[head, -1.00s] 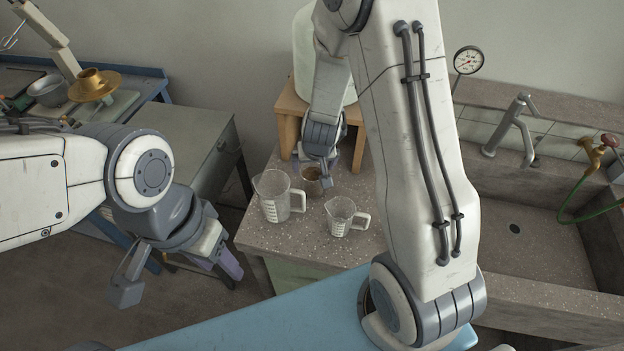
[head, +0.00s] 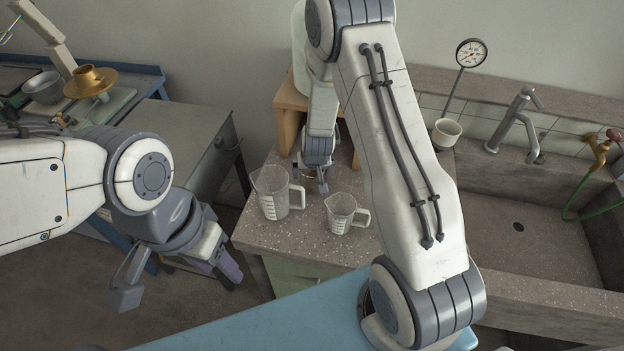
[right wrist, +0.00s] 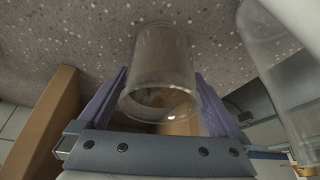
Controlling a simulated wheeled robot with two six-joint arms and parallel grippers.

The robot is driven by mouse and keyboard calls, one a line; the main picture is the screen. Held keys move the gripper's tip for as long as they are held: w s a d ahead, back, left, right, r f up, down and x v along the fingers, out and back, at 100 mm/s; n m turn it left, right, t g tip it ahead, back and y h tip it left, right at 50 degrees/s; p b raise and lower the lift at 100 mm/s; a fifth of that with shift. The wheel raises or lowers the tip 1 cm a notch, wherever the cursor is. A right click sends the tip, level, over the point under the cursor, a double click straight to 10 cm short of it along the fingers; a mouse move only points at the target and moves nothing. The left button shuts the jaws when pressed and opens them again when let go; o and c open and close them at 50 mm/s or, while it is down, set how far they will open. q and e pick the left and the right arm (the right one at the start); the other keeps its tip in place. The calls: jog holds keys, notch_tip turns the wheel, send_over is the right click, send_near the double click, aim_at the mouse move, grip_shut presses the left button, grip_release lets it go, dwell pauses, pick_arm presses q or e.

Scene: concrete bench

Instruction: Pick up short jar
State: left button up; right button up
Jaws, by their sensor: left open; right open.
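A clear glass jar (right wrist: 160,75) with something brown at its bottom lies between the two purple fingers of my right gripper (right wrist: 160,82) in the right wrist view. The fingers are open on either side of it; I cannot tell whether they touch it. In the head view my right gripper (head: 316,173) is over the bench at the jar, beside the wooden stand. It hides most of the jar there. My left gripper (head: 178,278) is open and empty at the left, over the floor in front of the grey cabinet.
A large measuring jug (head: 272,196) and a smaller one (head: 341,214) stand on the speckled bench (head: 290,238), close in front of my right gripper. A wooden stand (head: 289,118) is behind. A white cup (head: 446,133), a tap (head: 516,125) and a sink are at the right.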

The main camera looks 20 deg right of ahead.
jog(key=c, duration=1.3)
jog(key=shift+o, duration=0.2)
jog(key=shift+r, duration=0.1)
